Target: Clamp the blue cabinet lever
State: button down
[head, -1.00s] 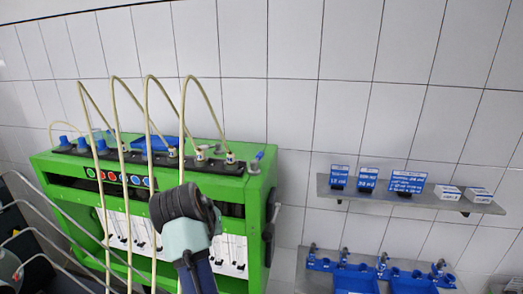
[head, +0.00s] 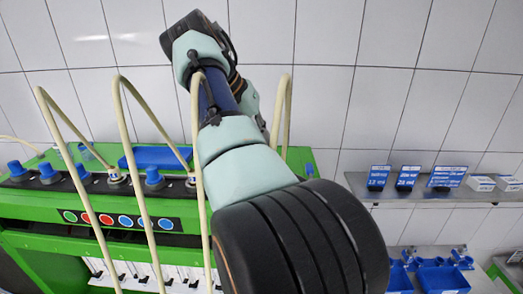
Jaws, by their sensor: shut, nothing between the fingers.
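No blue cabinet and no blue cabinet lever can be made out in the head view. The cabinet in view is green (head: 30,208), with a row of coloured round buttons (head: 125,221) on its front. Its right side is covered by my arm. My arm crosses the middle of the view, from a large black ribbed joint at the bottom up to a dark joint at the top. My gripper's fingers cannot be seen; the end of the arm is hidden behind its own links.
Several cream hoses (head: 131,150) arch up from the cabinet top close to my arm. A blue tray (head: 155,157) and blue knobs (head: 17,168) sit on top. At right, a wall shelf (head: 430,200) holds signs and boxes, with blue bins (head: 443,279) below.

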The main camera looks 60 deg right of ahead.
aim_at(311, 175)
jog(key=b+x, duration=0.2)
jog(key=x, duration=0.8)
jog(key=shift+s+d+f, duration=0.25)
jog(key=shift+s+d, duration=0.45)
jog(key=shift+s, duration=0.35)
jog(key=shift+s+d+f, duration=0.1)
jog(key=shift+s+d, duration=0.25)
jog(key=shift+s, duration=0.3)
